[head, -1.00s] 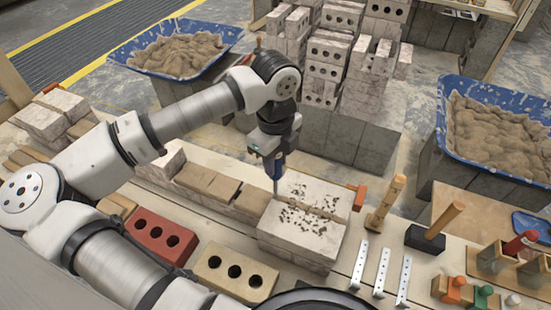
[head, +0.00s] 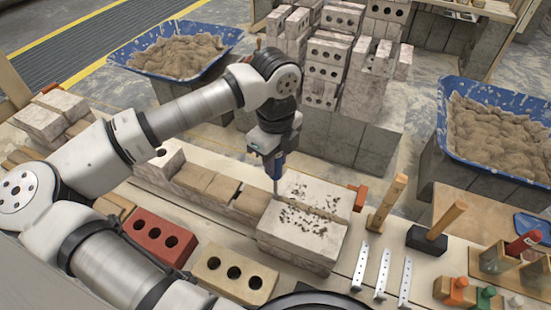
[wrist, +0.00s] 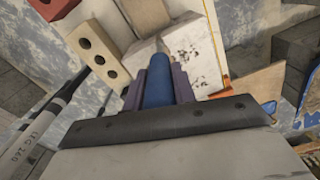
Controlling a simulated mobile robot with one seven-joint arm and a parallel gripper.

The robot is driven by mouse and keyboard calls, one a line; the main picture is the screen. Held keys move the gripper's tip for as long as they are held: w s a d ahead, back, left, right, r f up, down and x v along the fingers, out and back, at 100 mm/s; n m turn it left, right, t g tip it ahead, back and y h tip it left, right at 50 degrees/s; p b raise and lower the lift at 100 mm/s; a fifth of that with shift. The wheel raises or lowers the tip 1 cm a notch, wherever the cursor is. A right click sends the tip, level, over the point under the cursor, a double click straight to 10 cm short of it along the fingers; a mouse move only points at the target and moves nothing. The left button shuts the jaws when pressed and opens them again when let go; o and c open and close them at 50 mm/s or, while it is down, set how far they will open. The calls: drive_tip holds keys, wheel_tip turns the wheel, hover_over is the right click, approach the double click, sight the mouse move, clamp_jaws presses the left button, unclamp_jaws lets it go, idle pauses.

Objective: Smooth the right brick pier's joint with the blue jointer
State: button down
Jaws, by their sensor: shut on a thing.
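My gripper (head: 274,160) is shut on the blue jointer (head: 280,160), whose thin metal end points down. The right brick pier (head: 298,249) is a pale block stack at the front middle, with a joint (head: 318,212) across its top and dark mortar crumbs scattered on both sides. The jointer's tip is at the left end of this joint; I cannot tell whether it touches.
A red brick (head: 160,238) and a tan brick (head: 234,270) lie in front on the left. Metal strips (head: 381,274), a wooden-handled hammer (head: 428,239) and a tool rack (head: 470,292) stand right of the pier. Blue mortar tubs (head: 441,150) are behind.

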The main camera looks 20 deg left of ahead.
drive_tip(key=shift+d+f, duration=0.1)
drive_tip(key=shift+d+b, duration=4.15)
drive_tip(key=shift+d, duration=4.85)
drive_tip(key=a+r+p, duration=0.2)
drive_tip(key=a+r, duration=0.1)
drive_tip(key=r, duration=0.3)
drive_tip(key=shift+s+a, duration=0.25)
drive_tip(key=shift+r, duration=0.15)
